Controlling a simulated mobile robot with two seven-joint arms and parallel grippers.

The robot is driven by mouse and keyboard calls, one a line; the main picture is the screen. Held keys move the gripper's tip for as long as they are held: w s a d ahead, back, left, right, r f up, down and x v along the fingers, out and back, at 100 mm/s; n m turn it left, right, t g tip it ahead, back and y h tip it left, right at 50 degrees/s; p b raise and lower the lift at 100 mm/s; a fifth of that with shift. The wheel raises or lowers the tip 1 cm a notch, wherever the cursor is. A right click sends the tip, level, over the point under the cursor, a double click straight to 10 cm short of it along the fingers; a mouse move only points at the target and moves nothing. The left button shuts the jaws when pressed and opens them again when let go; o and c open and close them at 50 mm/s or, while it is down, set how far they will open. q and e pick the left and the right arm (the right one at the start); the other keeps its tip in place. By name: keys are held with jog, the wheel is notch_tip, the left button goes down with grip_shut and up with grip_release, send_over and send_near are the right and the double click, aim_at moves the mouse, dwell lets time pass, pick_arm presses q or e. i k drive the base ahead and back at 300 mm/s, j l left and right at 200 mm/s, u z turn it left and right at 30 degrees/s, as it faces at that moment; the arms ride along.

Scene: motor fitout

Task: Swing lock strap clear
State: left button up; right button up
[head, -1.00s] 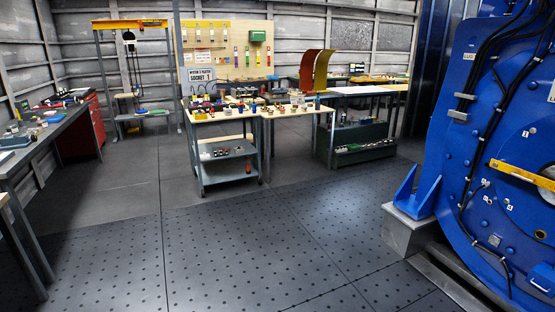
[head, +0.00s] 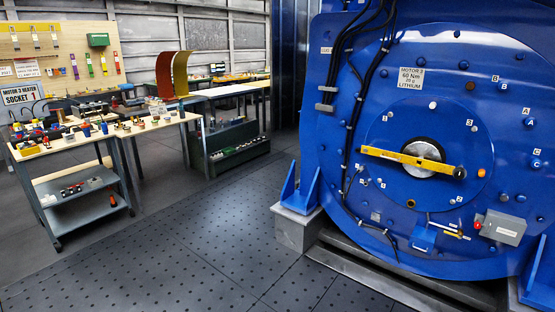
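The lock strap looks to be the yellow bar (head: 412,161) on the large blue motor (head: 460,75) at the right of the head view. It lies across the round silver shaft end (head: 424,150), tilted slightly down to the right. A dark round knob or bolt (head: 460,172) sits at its right end. Neither of my grippers shows in the head view.
A grey box with a red knob (head: 499,228) and a small blue bracket (head: 424,238) are low on the motor. A blue foot on a grey block (head: 297,228) stands at its left. A tool cart (head: 85,200) is at left. The dotted floor (head: 200,265) between is clear.

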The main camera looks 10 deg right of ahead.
aim_at(434, 165)
jog(key=i+l+z, duration=0.1)
jog(key=z, duration=0.3)
jog(key=i+z, duration=0.55)
jog(key=z, duration=0.25)
jog(key=i+z, duration=0.15)
jog(key=i, duration=1.1)
jog(key=i+u, duration=0.3)
jog(key=i, duration=0.15)
jog(key=i+l+u, duration=0.3)
jog(key=i, duration=0.2)
jog(key=u, duration=0.25)
